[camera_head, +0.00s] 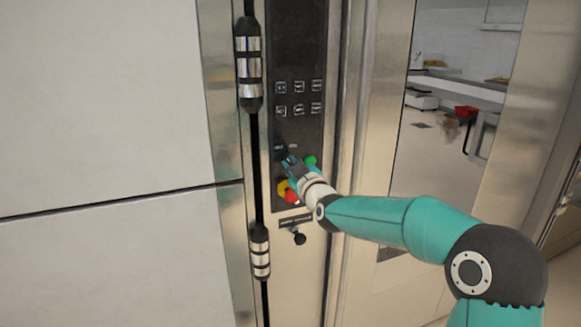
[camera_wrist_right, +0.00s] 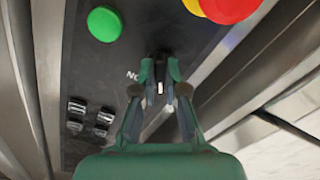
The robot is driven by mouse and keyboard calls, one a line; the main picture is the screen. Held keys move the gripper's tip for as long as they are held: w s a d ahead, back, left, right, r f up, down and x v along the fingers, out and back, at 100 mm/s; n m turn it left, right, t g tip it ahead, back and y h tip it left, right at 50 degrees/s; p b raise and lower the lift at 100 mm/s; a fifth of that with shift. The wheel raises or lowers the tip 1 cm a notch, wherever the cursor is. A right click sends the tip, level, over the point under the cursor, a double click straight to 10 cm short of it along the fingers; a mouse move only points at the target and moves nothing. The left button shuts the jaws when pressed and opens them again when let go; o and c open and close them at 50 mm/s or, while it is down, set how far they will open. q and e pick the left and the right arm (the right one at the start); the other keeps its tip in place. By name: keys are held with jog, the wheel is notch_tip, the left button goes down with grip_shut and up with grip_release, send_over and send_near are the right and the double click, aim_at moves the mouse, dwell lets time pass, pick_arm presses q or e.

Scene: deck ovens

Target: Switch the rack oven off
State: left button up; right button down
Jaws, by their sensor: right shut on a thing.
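The oven's dark control panel (camera_head: 297,52) stands upright in the head view, with my right arm reaching it from the right. My right gripper (camera_head: 290,161) is at the panel's lower part, left of the green button (camera_head: 310,160). In the right wrist view the right gripper (camera_wrist_right: 163,84) is shut on a small dark switch with a pale mark (camera_wrist_right: 160,87), mostly hidden between the fingertips. A partly hidden label shows beside it. A red button on a yellow base (camera_wrist_right: 230,8) is near the top right there. My left gripper is not in view.
Several small switches (camera_head: 298,98) sit higher on the panel. A black knob (camera_head: 299,239) sticks out below it. A black vertical rod with metal bands (camera_head: 249,60) runs left of the panel. Steel door frames stand on the right.

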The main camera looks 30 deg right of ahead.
jog(key=c, duration=1.2)
grip_release()
jog(key=shift+w+a, duration=0.1)
jog(key=v, duration=1.2)
jog(key=shift+f, duration=0.1)
